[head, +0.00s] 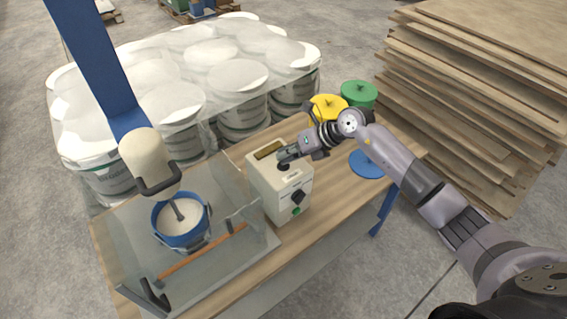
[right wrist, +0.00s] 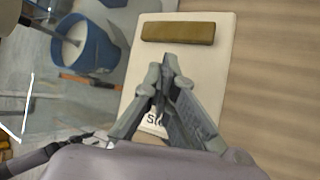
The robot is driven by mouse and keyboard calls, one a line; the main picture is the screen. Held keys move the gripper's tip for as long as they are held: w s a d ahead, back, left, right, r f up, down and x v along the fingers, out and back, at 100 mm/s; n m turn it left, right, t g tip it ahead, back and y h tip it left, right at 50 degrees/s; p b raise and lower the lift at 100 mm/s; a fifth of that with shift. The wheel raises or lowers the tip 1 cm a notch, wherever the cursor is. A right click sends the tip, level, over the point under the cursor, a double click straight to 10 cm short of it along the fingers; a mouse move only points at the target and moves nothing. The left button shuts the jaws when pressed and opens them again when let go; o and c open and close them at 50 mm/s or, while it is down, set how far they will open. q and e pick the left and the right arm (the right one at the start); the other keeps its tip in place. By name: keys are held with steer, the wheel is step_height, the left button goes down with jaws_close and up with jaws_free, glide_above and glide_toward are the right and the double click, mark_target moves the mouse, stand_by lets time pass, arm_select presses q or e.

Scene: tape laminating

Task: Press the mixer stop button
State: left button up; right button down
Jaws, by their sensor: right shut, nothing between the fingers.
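The mixer's control box (head: 265,193) is a cream box on the wooden table, with a black knob (head: 298,197) and a green button (head: 296,211) on its front. Its top face also shows in the right wrist view (right wrist: 197,42), with a brown plate (right wrist: 178,33) and partly covered lettering. My right gripper (head: 283,164) is shut and empty, its fingertips over the top face beside the plate. I cannot tell whether they touch it. No stop button is clearly visible; the fingers cover part of the top.
The mixer head (head: 146,158) hangs over a blue bucket (head: 170,238) behind a clear guard left of the box. A yellow lid (head: 326,103), a green lid (head: 359,93) and a blue disc (head: 367,164) are to the right. White buckets stand behind; stacked boards (head: 470,90) stand right.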

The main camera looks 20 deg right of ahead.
steer(key=shift+r+p, duration=0.65)
steer(key=shift+r, duration=0.25)
step_height(320, 180, up, 5)
steer(key=p, duration=0.3)
steer(key=shift+p, duration=0.35)
stand_by(0.4)
